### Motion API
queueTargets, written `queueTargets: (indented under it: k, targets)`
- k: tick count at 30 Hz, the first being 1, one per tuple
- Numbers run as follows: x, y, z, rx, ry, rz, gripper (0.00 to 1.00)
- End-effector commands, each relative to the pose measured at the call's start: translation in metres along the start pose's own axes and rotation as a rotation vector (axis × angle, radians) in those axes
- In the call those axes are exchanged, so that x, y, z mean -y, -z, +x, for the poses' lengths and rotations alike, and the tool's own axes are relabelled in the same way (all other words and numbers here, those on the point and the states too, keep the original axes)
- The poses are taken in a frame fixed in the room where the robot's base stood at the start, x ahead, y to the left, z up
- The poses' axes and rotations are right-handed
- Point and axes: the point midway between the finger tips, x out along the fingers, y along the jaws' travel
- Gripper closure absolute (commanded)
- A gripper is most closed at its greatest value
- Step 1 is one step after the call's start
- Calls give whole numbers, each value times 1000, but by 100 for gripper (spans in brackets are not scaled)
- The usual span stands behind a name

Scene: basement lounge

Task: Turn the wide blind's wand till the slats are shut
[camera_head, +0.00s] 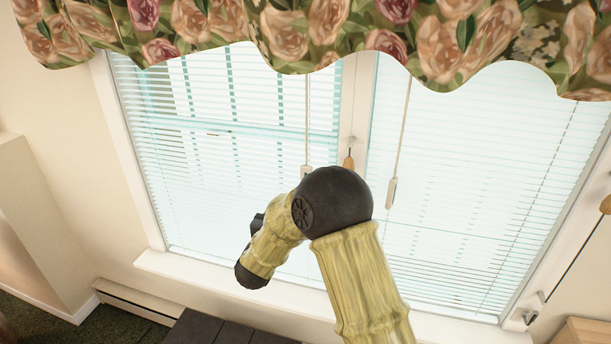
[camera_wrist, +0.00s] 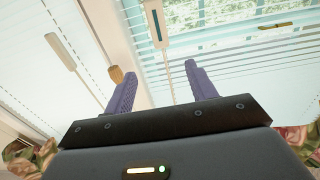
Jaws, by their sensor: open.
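Two white blinds cover the window, a left blind (camera_head: 215,120) and a right blind (camera_head: 480,150); I cannot tell which is the wide one. The left blind shows gaps with the outside through them; the right blind looks paler and more closed. The left blind's wand (camera_head: 306,110) hangs near the middle post, its grip partly behind my arm. The right blind's wand (camera_head: 399,150) hangs further right. My gripper (camera_wrist: 161,69) is open in the wrist view, which is upside down. The left blind's wand (camera_wrist: 155,20) appears between its fingers; whether it lies within their reach is unclear.
A wooden tassel (camera_head: 348,162) hangs on the middle post (camera_head: 353,95); it shows near a finger in the wrist view (camera_wrist: 116,74). A floral valance (camera_head: 440,45) hangs above. The sill (camera_head: 190,272) runs below, with a dark surface (camera_head: 215,328) in front.

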Motion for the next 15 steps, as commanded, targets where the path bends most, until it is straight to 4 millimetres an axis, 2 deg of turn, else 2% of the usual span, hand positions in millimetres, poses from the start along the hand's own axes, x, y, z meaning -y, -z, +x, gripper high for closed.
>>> queueTargets:
  k: [4, 8, 15]
  targets:
    - [0, 1, 5, 0, -1, 1, 44]
    - [0, 2, 19, 0, -1, 1, 44]
    - [-1, 4, 60, 1, -2, 2, 44]
